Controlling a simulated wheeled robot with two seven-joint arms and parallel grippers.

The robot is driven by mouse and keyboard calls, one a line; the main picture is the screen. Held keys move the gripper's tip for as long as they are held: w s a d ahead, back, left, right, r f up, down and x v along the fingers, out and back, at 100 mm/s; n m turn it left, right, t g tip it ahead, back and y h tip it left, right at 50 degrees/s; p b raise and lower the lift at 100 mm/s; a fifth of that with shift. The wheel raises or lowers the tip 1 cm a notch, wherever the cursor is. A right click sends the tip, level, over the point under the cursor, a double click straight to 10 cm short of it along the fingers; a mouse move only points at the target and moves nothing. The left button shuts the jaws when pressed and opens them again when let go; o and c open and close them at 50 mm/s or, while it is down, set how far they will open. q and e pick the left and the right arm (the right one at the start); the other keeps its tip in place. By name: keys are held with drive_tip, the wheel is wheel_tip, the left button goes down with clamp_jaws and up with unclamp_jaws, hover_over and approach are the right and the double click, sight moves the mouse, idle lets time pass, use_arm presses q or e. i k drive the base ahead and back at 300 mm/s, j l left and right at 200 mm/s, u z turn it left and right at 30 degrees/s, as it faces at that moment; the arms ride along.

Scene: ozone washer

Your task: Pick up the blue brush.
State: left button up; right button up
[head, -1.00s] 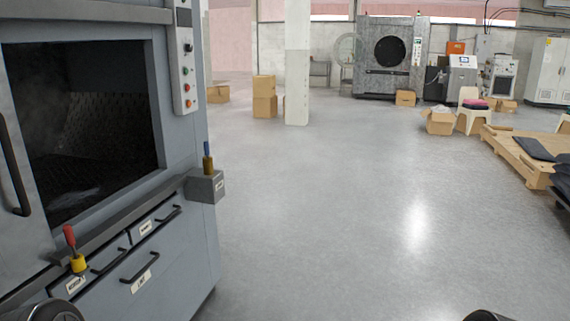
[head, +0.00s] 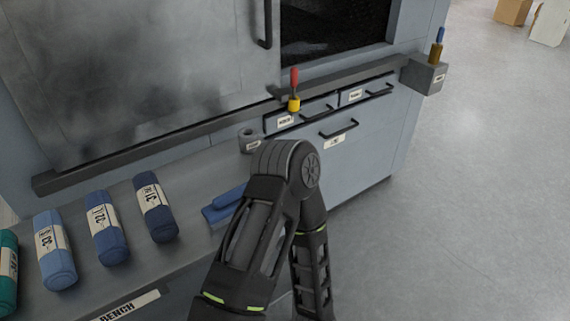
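The blue brush (head: 438,45) has a blue handle on top and a brown lower part. It stands upright in or on a small grey box (head: 426,76) fixed at the right corner of the grey machine; its lower end is hidden or merges with the box. One of my arms (head: 290,170) rises from the bottom middle, bends at the elbow and goes down out of the picture. Neither of my grippers shows in the head view.
A red-handled tool with a yellow base (head: 294,92) stands on the machine's ledge. Labelled drawers (head: 337,130) lie below. Several rolled cloths, such as a dark blue roll (head: 156,208), lie on the bench at left. Blue flat pieces (head: 222,208) are partly behind my arm.

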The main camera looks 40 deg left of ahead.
sight(217, 214)
drive_tip(key=u, duration=1.75)
